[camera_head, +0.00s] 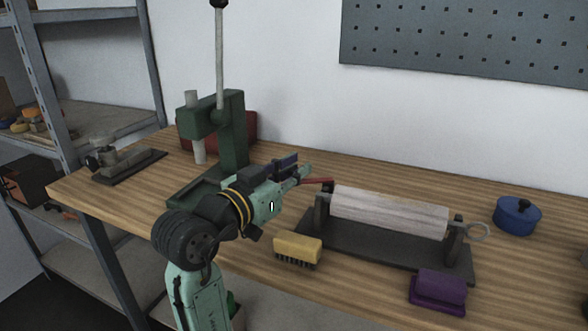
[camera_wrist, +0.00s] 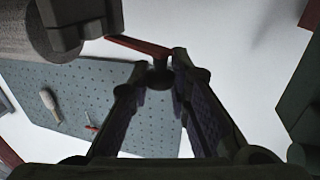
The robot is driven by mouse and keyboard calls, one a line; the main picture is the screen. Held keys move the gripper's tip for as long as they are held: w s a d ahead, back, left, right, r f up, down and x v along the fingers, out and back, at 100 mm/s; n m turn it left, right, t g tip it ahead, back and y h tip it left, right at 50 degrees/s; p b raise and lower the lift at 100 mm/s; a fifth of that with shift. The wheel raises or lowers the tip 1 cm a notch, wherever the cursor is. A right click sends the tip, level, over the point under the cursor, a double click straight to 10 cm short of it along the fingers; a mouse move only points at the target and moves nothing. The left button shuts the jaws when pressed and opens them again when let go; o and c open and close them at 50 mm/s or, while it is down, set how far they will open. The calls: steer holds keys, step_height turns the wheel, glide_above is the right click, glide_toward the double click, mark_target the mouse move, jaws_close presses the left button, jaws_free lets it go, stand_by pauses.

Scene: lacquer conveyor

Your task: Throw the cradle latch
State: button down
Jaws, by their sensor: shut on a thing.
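The cradle (camera_head: 345,247) is a dark base with two uprights, holding a pale roller (camera_head: 390,212) lying lengthwise. The red latch lever (camera_head: 319,181) sticks out to the left from the top of the left upright. My gripper (camera_head: 306,174) is at the lever's left end and shut on it. In the wrist view the red latch lever (camera_wrist: 138,45) runs from the dark upright to a dark knob between my fingertips (camera_wrist: 161,75). The roller's end (camera_wrist: 30,35) shows at the upper left there. The fingertips partly hide the knob.
A green press (camera_head: 232,135) stands behind my arm. A yellow brush (camera_head: 297,247) and a purple block (camera_head: 438,291) lie in front of the cradle. A blue lidded pot (camera_head: 517,215) stands at the right. A metal ring (camera_head: 479,231) sticks out from the cradle's right end.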

steer(key=c, duration=1.5)
jaws_free()
steer(key=v, duration=1.2)
steer(key=shift+c, duration=0.5)
